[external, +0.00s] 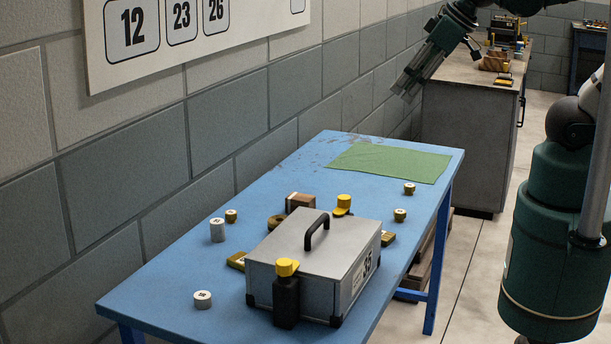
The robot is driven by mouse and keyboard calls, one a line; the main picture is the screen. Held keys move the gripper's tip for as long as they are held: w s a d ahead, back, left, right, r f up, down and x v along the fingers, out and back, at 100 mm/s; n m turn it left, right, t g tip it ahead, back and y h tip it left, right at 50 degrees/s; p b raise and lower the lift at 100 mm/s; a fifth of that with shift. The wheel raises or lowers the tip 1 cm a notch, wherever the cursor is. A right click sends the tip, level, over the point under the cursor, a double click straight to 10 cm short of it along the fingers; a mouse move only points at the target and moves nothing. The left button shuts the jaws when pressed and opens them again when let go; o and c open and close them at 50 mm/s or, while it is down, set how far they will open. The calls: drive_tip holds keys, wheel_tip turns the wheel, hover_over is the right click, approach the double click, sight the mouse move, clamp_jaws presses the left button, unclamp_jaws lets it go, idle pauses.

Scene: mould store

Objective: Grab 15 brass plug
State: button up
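Several small round brass plugs stand on the blue table. One brass plug (409,188) is at the right by the green cloth, a second brass plug (400,215) is nearer along the right edge, and a third brass plug (231,216) is on the left side. Their top marks are too small to read, so I cannot tell which is 15. My gripper (406,90) is up in the air beyond the table's far end, well away from the plugs. Its grey fingers point down and left; how far apart they are is unclear.
A grey metal case (310,262) with a black handle fills the table's near middle. Silver plugs (217,230) and (203,299) stand to its left. A yellow-topped black bottle (286,296) is in front. The green cloth (388,162) lies flat at the far end.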

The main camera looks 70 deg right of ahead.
wheel_tip(320, 180, down, 12)
drive_tip(key=w+n+g+b, duration=0.2)
drive_tip(key=n+g+b, duration=0.1)
drive_tip(key=n, duration=0.5)
drive_tip(key=n+g+b, duration=0.3)
drive_tip(key=n+g, duration=0.1)
drive_tip(key=n, duration=0.4)
hover_over(400, 211)
drive_tip(key=f, duration=1.2)
drive_tip(key=shift+w+f, duration=0.1)
drive_tip(key=shift+w, duration=0.2)
drive_tip(key=shift+s+f+n, duration=0.15)
drive_tip(key=shift+f+n, duration=0.25)
drive_tip(key=shift+f, duration=0.1)
drive_tip(key=shift+f, duration=0.15)
drive_tip(key=shift+f+b, duration=0.4)
drive_tip(key=shift+f, duration=0.75)
drive_tip(key=shift+s+f+b, duration=0.15)
drive_tip(key=shift+f+b, duration=0.85)
drive_tip(key=shift+f, duration=1.6)
drive_tip(key=shift+c, duration=0.7)
